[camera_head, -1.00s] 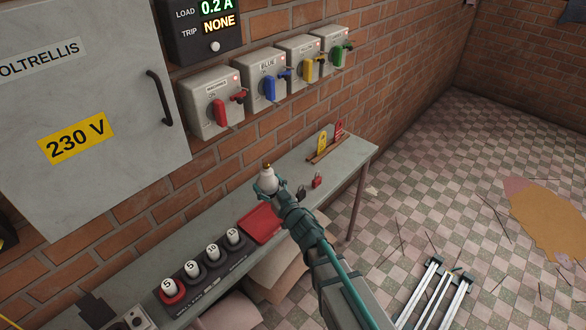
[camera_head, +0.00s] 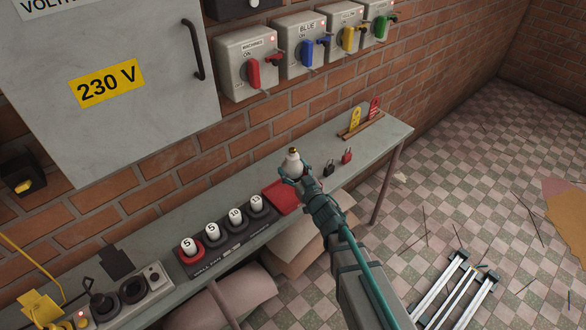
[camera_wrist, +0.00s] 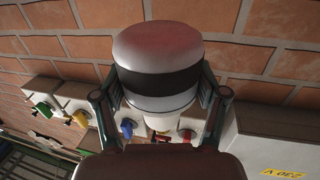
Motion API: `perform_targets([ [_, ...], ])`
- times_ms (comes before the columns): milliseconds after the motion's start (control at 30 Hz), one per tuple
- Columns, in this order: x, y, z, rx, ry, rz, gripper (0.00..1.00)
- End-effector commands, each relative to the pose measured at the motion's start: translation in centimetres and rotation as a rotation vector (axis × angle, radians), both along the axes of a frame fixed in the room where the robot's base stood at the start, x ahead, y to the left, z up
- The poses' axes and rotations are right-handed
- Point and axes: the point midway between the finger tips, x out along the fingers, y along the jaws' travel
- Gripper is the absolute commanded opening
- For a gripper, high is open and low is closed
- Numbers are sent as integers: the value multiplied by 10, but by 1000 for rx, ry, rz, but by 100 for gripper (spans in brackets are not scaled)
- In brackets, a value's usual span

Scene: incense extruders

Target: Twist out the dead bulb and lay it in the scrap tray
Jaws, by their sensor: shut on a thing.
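My gripper (camera_head: 293,172) is shut on a white bulb (camera_head: 293,163) with a brass-coloured cap pointing up. In the wrist view the held bulb (camera_wrist: 158,60) fills the space between both fingers, showing a pale body with a dark band. A shallow red tray (camera_head: 283,199) lies on the bench, just below the gripper in the head view; the gripper and wrist partly hide it. The bulb appears to be above the bench, apart from the tray.
The long grey bench (camera_head: 340,150) runs along the brick wall. Left of the tray is a rack (camera_head: 228,246) of several numbered white fuses. Right of the gripper are a black padlock (camera_head: 328,168), a red padlock (camera_head: 347,157) and a tag holder (camera_head: 361,125). Isolator boxes (camera_head: 300,47) hang above.

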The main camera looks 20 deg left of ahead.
Motion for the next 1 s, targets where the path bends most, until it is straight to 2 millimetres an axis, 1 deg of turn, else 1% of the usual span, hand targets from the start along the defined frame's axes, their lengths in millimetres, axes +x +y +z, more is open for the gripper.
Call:
perform_targets([
  [33, 0, 0, -9, 0, 0, 0, 44],
  [533, 0, 0, -52, 0, 0, 0, 44],
  [700, 0, 0, -59, 0, 0, 0, 44],
  [1000, 0, 0, -60, 0, 0, 0, 44],
])
